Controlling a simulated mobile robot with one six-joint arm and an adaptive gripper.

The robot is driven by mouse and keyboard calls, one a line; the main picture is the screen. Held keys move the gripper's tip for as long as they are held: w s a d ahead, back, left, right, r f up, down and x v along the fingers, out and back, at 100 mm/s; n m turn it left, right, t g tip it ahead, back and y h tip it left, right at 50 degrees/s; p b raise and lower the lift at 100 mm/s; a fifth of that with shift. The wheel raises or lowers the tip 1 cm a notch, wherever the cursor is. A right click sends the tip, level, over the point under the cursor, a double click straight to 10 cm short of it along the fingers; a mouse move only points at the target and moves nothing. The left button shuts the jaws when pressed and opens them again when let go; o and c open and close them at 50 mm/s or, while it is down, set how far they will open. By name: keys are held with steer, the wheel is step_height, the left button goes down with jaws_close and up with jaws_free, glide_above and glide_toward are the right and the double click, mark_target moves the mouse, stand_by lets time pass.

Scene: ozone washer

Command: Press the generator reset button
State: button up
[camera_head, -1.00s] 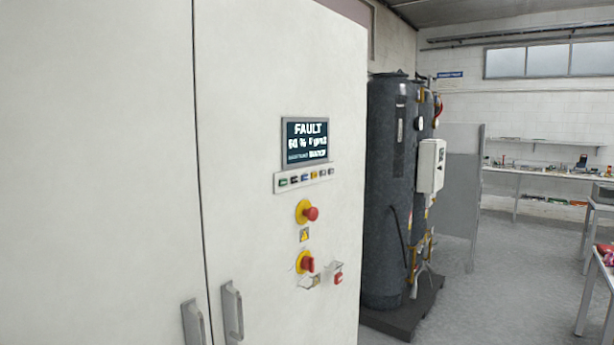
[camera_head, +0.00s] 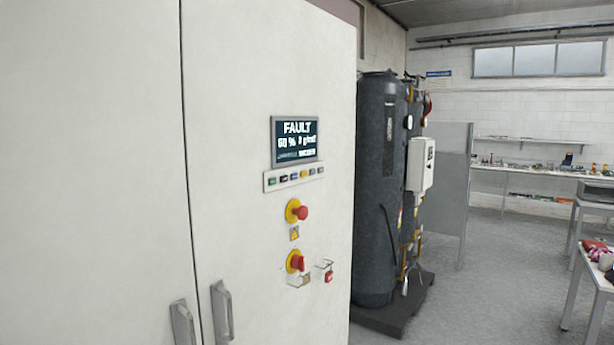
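The generator cabinet (camera_head: 110,120) is tall and off-white and fills the left half of the view. Its display (camera_head: 295,139) reads FAULT, with smaller text below. A strip of several small coloured buttons (camera_head: 293,179) sits right under the display; their labels are too small to read, so I cannot tell which one is reset. Below it are a red mushroom button on a yellow base (camera_head: 299,212), a yellow warning label (camera_head: 294,234) and a red rotary switch on yellow (camera_head: 296,262). A red padlock (camera_head: 328,276) hangs beside the switch. My gripper is not in view.
Two door handles (camera_head: 222,312) stick out at the cabinet's lower front. Dark tanks (camera_head: 380,190) with a white box (camera_head: 420,164) stand on a dark base to the right. Grey floor (camera_head: 480,290) is open between them and the tables (camera_head: 600,262) at the right.

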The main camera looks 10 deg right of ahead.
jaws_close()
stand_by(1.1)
